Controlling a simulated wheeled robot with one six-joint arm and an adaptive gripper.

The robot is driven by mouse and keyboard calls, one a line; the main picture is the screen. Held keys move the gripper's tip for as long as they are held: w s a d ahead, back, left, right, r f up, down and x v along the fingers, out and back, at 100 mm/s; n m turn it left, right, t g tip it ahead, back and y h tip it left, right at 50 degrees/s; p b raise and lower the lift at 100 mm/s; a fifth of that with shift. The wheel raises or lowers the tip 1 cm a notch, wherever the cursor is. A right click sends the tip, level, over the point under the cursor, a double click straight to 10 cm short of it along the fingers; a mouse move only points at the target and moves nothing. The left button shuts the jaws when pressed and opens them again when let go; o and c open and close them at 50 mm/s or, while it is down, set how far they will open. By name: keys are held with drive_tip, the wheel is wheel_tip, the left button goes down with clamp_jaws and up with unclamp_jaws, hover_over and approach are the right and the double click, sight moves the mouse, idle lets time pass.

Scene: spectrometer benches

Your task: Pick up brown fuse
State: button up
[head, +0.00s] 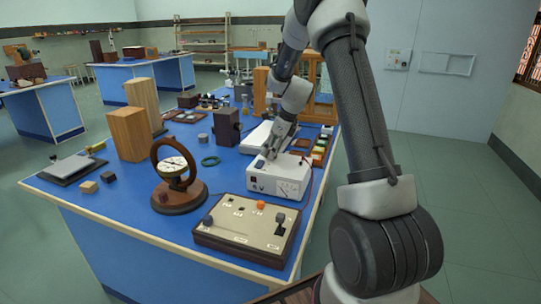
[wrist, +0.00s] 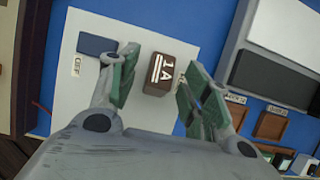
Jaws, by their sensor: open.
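The brown fuse (wrist: 160,74), a small block with white "1A" lettering, sits on the white top of an instrument box (wrist: 130,28). In the head view this white box (head: 292,182) stands on the blue bench. My gripper (wrist: 158,88) is open in the wrist view, with its green-padded fingers on either side of the fuse and visible gaps to it. In the head view my gripper (head: 270,155) is over the back of the box's top, and I cannot make out the fuse there.
A dark blue switch (wrist: 97,45) marked "OFF" is close to the left finger. Brown labelled blocks (wrist: 270,125) lie to the right. A wooden-based control panel (head: 245,230) and a round ring-shaped instrument (head: 175,178) stand on the near bench.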

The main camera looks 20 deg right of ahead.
clamp_jaws()
wheel_tip(320, 180, up, 13)
drive_tip(key=s+d+f+m+t, duration=0.2)
drive_tip(key=d+f, duration=0.1)
drive_tip(key=d, duration=0.2)
drive_tip(key=a+f, duration=0.1)
drive_tip(key=a+f+y, duration=0.1)
drive_tip(key=a+f+t+y, duration=0.1)
drive_tip(key=f, duration=0.1)
drive_tip(key=shift+w+a+n, duration=0.4)
drive_tip(key=shift+w+a+r+n+t+y, duration=0.1)
drive_tip(key=shift+w+r+n+t+y, duration=0.05)
drive_tip(key=shift+w+n+t+y, duration=0.2)
drive_tip(key=shift+s+y, duration=0.15)
drive_tip(key=shift+y, duration=0.1)
drive_tip(key=shift+f, duration=0.2)
